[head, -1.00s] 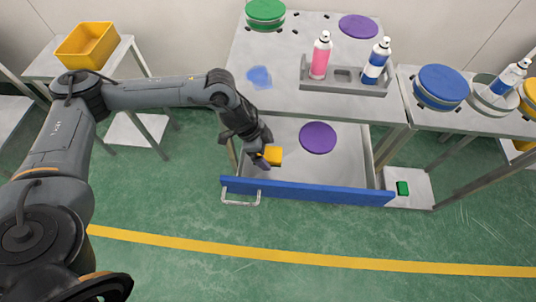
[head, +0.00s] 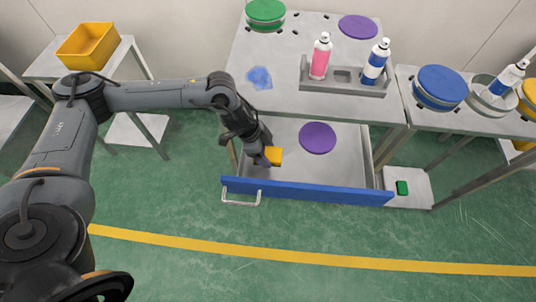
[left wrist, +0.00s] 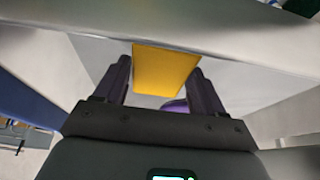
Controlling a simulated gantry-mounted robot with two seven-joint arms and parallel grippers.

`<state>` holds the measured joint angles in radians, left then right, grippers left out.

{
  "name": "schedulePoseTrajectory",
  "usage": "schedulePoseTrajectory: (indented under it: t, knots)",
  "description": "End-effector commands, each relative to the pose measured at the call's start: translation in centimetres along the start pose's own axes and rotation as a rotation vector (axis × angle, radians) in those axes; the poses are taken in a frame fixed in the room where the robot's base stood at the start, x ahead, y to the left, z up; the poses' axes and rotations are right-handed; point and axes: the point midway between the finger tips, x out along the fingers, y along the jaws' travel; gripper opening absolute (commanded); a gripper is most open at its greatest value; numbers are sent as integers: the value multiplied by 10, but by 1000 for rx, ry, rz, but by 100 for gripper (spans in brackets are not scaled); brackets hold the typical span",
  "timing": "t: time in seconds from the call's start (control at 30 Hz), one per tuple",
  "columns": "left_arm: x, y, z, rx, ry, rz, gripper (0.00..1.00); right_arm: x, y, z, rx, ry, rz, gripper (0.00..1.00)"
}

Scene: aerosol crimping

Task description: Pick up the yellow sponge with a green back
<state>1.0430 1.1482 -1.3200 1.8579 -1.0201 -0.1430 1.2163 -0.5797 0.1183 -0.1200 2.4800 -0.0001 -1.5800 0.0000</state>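A yellow sponge (head: 274,156) lies in the open drawer, near its left side; no green back shows on it. My left gripper (head: 268,155) is down in the drawer at the sponge's left side. In the left wrist view the yellow sponge (left wrist: 164,71) sits between the two spread fingers of the left gripper (left wrist: 163,75), reaching past their tips. Whether the fingers touch it is hard to tell. My right gripper is not in view.
The drawer has a blue front (head: 310,191) and holds a purple disc (head: 318,138). The tabletop above carries a rack (head: 343,76) with two spray cans and a blue cloth (head: 259,78). A small green object (head: 402,188) lies on a low shelf at right.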

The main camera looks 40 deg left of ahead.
Motion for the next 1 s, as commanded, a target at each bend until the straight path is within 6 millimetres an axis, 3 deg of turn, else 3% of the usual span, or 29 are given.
schedulePoseTrajectory:
  t: [0.03,0.2,0.77,1.0]
  knots:
    - [0,0,0,0,0,0,61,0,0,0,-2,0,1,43]
    - [0,0,0,0,0,0,35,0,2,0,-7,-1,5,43]
    - [-4,0,-1,1,0,-2,34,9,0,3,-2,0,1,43]
    - [-52,1,-22,2,2,-1,34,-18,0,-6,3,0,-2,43]
